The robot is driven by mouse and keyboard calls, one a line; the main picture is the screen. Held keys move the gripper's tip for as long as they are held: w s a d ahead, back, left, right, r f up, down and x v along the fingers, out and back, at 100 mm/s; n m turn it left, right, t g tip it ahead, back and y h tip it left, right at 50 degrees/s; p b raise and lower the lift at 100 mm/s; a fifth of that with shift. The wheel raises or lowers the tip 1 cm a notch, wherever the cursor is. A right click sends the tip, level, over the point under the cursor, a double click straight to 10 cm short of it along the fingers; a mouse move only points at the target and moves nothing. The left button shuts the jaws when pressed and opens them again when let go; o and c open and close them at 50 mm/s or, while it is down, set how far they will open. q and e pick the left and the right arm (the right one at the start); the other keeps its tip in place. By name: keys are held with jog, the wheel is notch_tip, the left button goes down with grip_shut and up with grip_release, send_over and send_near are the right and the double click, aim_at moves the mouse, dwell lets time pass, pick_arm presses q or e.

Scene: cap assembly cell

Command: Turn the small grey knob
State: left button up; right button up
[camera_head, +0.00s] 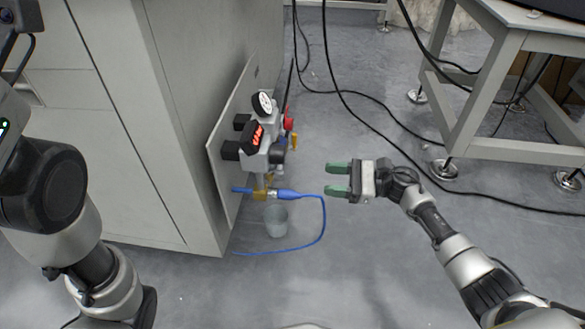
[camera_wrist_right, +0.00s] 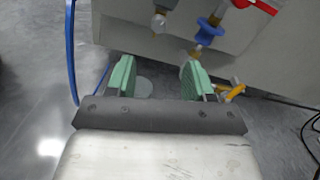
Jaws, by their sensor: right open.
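A pneumatic unit (camera_head: 258,148) with a round white gauge (camera_head: 263,104), a red-lit display and black parts is mounted on the side of the grey cabinet. I cannot single out the small grey knob in either view. My right gripper (camera_head: 330,179) is open and empty, to the right of the unit and apart from it, with its green fingers pointing left. In the right wrist view the two green fingers (camera_wrist_right: 158,75) stand apart, with fittings of the unit (camera_wrist_right: 205,35) beyond them. Only links of my left arm show; its gripper is out of view.
A blue hose (camera_head: 323,222) loops from the unit's lower fitting. A small grey bucket (camera_head: 276,221) stands below the unit. Black cables (camera_head: 385,125) cross the floor behind my right gripper. A metal-framed table (camera_head: 470,90) stands at upper right. The floor in front is clear.

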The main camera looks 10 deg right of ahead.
aim_at(279, 175)
jog(key=b+x, duration=0.4)
jog(key=x, duration=0.6)
jog(key=shift+a, duration=0.35)
jog(key=c, duration=0.9)
